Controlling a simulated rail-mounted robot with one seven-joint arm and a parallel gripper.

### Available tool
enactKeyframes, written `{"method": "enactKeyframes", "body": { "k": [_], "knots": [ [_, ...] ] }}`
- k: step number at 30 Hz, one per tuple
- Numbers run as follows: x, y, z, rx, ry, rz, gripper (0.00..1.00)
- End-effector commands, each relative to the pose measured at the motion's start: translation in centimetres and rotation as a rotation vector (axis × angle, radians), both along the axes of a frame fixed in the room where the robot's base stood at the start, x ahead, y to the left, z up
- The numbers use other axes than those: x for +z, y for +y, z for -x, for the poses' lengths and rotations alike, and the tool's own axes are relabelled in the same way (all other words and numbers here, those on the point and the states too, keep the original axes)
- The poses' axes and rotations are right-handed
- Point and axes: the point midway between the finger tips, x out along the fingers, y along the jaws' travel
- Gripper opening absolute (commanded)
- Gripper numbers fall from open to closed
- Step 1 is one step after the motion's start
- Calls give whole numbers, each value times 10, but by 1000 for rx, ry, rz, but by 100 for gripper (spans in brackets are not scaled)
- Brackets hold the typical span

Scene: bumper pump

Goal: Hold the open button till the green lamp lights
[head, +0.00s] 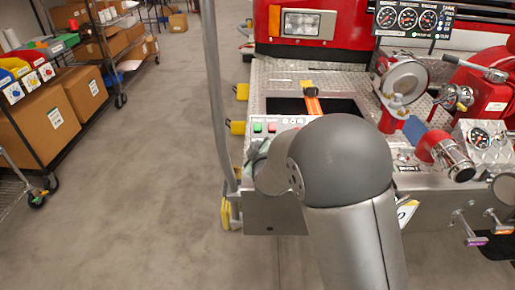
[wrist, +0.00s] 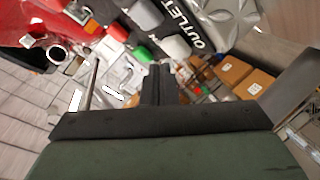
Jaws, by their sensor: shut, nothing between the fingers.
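The button panel (head: 285,122) sits at the left front of the metal bumper. In the head view it carries a green button (head: 257,127) and a red button (head: 272,127); their labels are too small to read. The wrist view shows a green cap (wrist: 141,52) and a red cap (wrist: 118,32). My gripper (wrist: 155,70) is shut and empty, its fingertips close beside the green cap; I cannot tell whether they touch it. In the head view my arm hides the gripper. I cannot make out a lit green lamp.
Pale caps (wrist: 176,46) stand near the fingertips beside a black OUTLET label (wrist: 198,32). An open bumper well with an orange strap (head: 313,103) lies behind the panel. A grey upright pole (head: 214,90) stands left; valves and gauges (head: 480,138) crowd the right.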

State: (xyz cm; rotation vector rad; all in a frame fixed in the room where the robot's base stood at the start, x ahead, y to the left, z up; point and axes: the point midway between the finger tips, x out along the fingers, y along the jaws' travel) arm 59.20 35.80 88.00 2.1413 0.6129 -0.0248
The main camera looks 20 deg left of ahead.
Motion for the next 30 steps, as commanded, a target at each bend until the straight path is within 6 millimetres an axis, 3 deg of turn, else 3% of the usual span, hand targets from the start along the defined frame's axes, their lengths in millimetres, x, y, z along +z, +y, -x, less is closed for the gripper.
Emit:
{"method": "enactKeyframes", "body": {
  "k": [30],
  "knots": [
    [-7,1,-4,0,0,0,0]
  ]
}}
